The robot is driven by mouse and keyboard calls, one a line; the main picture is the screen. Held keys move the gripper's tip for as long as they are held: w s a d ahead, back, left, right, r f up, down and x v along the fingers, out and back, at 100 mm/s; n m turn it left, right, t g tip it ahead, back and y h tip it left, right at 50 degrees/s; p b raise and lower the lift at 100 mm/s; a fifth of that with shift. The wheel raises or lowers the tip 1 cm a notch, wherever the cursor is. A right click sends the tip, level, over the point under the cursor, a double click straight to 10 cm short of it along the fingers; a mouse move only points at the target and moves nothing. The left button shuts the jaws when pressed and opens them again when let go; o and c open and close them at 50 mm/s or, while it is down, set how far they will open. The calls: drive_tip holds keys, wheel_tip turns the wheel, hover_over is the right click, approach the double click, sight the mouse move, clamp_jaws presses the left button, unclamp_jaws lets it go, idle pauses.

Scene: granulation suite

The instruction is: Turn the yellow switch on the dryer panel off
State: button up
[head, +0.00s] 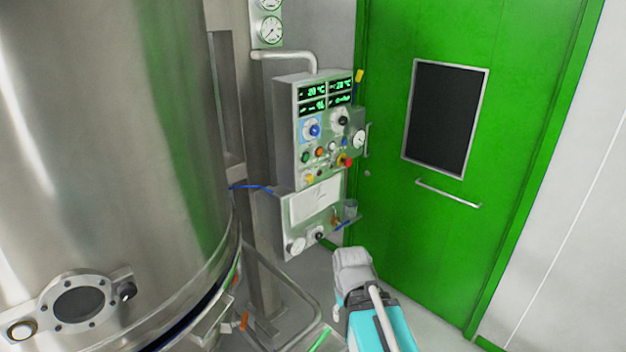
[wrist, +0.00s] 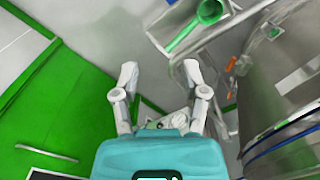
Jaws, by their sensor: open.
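The dryer panel (head: 297,130) is a grey box in the middle of the head view, with green digital readouts at its top. A small yellow switch (head: 309,178) shows low on its left side; its position is too small to tell. My gripper (wrist: 160,75) is open and empty in the wrist view, its two pale fingers apart.
A large steel vessel (head: 110,150) fills the left. A green door (head: 390,210) with a dark window and a bar handle (head: 447,194) stands right of the panel. A lower box (head: 312,205) and a small shelf with a cup (head: 351,209) sit under the panel.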

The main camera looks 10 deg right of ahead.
drive_tip(key=shift+o, duration=2.2)
drive_tip(key=shift+w+a+f, duration=0.1)
drive_tip(key=shift+w, duration=0.2)
drive_tip(key=w+a+m+t+y+b, duration=0.25)
drive_tip(key=w+m+y, duration=0.2)
drive_tip(key=w, duration=0.85)
drive_tip(key=w+a+m+t+y+b, duration=0.2)
drive_tip(key=w+m+t+y+b, duration=0.3)
drive_tip(key=w, duration=0.8)
drive_tip(key=w+d+r+m+t+b, duration=0.1)
drive_tip(key=w+d+m, duration=0.3)
drive_tip(key=w, duration=0.4)
drive_tip(key=w+d+r+m+t+b, duration=0.2)
drive_tip(key=w+d+r+m+t, duration=0.1)
drive_tip(key=w+m, duration=0.4)
drive_tip(key=w+d+r+m+t+y+b, duration=0.1)
drive_tip(key=w+d+r+m+t+b, duration=0.1)
drive_tip(key=w+d+m, duration=0.3)
drive_tip(key=w+t, duration=0.1)
drive_tip(key=w, duration=0.2)
drive_tip(key=shift+w, duration=0.4)
drive_tip(key=shift+a, duration=0.1)
